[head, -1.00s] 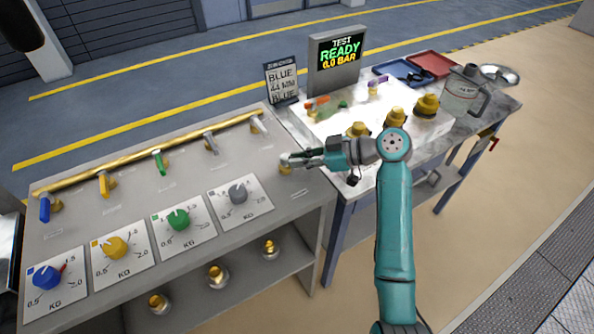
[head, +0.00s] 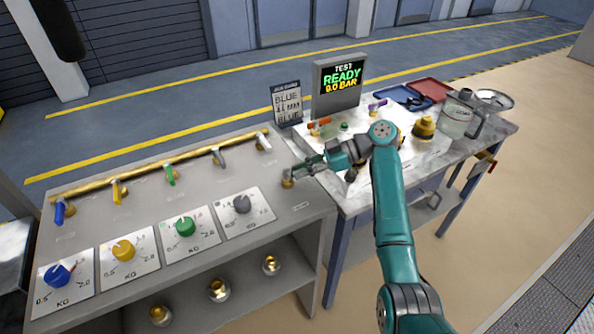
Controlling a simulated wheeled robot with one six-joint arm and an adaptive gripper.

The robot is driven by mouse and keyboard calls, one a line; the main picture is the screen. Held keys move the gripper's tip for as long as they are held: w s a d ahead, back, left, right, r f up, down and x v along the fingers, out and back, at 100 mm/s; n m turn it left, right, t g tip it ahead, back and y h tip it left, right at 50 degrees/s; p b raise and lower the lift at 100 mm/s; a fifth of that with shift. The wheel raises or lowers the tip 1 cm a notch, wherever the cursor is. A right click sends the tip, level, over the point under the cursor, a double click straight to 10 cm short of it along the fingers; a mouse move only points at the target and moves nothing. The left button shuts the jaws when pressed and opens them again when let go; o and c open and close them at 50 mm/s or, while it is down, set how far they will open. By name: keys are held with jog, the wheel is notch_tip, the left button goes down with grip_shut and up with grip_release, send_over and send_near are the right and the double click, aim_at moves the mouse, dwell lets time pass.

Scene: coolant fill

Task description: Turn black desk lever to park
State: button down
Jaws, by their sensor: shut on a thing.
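My gripper (head: 303,169) reaches left over the right end of the grey desk (head: 280,207). Its fingers are shut at a small brass fitting (head: 288,181) on the desk top. The black desk lever there is mostly hidden by the dark fingers, so its exact angle cannot be told. The fingers lie low, close above the desk surface, angled down to the left.
Blue, yellow, green and grey levers line a brass pipe along the desk's back. Dial plates (head: 190,228) sit in front. To the right, a marble-topped table (head: 372,195) holds a READY display (head: 337,88), a jug (head: 459,115), brass fittings and trays.

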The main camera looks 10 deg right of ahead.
jog(key=shift+f, duration=0.1)
jog(key=c, duration=1.2)
grip_release()
jog(key=v, duration=1.2)
